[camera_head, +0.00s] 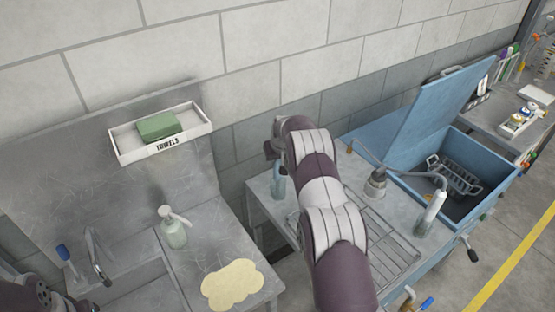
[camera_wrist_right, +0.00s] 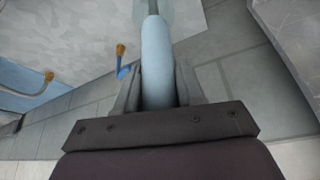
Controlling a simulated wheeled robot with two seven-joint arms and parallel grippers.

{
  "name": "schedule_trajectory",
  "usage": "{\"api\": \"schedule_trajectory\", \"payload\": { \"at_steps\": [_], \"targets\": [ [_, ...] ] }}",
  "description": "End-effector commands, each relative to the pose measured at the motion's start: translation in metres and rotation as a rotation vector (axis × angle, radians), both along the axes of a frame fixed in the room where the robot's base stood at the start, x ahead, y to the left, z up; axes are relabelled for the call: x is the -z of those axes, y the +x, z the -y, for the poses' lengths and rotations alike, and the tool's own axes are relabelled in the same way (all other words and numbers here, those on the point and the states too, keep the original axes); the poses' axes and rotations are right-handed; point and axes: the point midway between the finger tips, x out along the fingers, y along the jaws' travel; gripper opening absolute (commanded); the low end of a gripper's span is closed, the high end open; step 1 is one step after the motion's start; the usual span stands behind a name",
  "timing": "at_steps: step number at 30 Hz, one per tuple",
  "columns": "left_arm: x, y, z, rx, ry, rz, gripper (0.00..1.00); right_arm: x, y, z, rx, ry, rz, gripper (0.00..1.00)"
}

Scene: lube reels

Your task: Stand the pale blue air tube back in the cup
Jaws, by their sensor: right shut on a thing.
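The pale blue air tube (camera_wrist_right: 156,62) is between the fingers of my right gripper (camera_wrist_right: 158,88) in the right wrist view, and the gripper is shut on it. The tube's far end meets a grey-green, translucent-looking thing at the top edge, possibly the cup; I cannot tell whether the tube is inside it. In the head view a small part of the tube (camera_head: 278,184) shows upright below my right gripper (camera_head: 276,158), over the left end of the grey bench. My own arm hides much of this area. Only a piece of my left arm shows at the lower left corner.
An open blue bin (camera_head: 480,150) is at right.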

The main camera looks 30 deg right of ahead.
Motion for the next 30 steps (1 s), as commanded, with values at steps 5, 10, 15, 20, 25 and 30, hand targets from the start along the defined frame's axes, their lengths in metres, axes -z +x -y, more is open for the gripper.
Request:
{"api": "schedule_trajectory", "payload": {
  "at_steps": [5,10,15,20,25,30],
  "targets": [
    [0.005,0.000,0.000,0.000,0.000,0.000,0.00,0.004,0.000,0.000,0.000,0.000,0.001,0.00],
    [0.004,0.000,0.000,0.000,0.000,0.000,0.00,0.003,0.000,0.000,0.000,0.000,0.001,0.68],
    [0.004,0.000,0.000,0.000,0.000,0.000,0.00,0.004,0.000,0.000,0.000,0.000,-0.001,0.68],
    [0.008,0.000,0.000,0.000,0.000,0.000,0.00,-0.002,-0.002,0.000,0.000,0.000,0.001,0.68],
    [0.026,0.000,0.000,0.000,0.000,0.000,0.00,-0.030,-0.014,-0.003,0.000,-0.002,0.005,0.68],
    [0.045,0.000,0.000,0.000,0.000,0.000,0.00,-0.071,-0.032,-0.008,0.000,-0.002,0.006,0.68]
  ]
}}
